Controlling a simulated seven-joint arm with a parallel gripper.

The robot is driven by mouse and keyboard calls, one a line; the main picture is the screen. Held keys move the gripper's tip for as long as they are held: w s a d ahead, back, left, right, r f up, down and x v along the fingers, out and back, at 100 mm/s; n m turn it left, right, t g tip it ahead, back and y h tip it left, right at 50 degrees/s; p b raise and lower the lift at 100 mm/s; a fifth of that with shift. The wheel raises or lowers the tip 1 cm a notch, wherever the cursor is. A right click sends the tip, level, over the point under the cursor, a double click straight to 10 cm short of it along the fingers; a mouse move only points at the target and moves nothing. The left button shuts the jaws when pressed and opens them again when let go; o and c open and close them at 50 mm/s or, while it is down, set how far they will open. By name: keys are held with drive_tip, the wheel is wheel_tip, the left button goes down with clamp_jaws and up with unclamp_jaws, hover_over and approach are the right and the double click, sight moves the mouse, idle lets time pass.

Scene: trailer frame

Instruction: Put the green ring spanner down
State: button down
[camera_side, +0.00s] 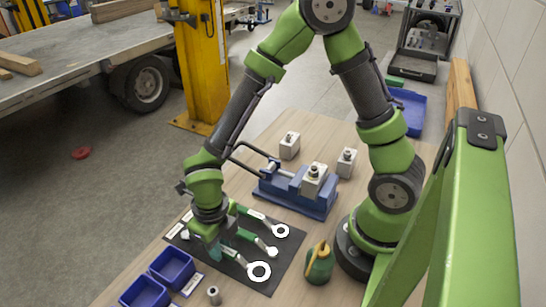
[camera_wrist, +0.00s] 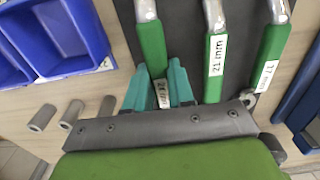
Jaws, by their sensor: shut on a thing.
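My gripper (camera_side: 213,247) is low over the dark mat (camera_side: 290,272). In the wrist view its teal fingers (camera_wrist: 160,90) are shut around the green handle of a ring spanner (camera_wrist: 151,48) labelled 24 mm. In the side view this spanner (camera_side: 259,271) has the largest ring end and is nearest the camera. It is on or just above the mat; I cannot tell which. Beside it are two more green-handled spanners, one labelled 21 mm (camera_wrist: 214,65) and one apparently 17 mm (camera_wrist: 270,45). Their ring ends show in the side view, the middle one (camera_side: 272,252) and the far one (camera_side: 281,231).
Two blue bins (camera_side: 172,267) stand left of the mat. Small grey cylinders (camera_wrist: 72,112) stand near them. A green bottle (camera_side: 319,263) is right of the mat. A blue vise (camera_side: 298,192) and pale blocks (camera_side: 289,146) lie behind. A green frame (camera_side: 455,200) rises at right.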

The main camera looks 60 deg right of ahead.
drive_tip(key=shift+f, duration=0.2)
drive_tip(key=c, duration=1)
unclamp_jaws()
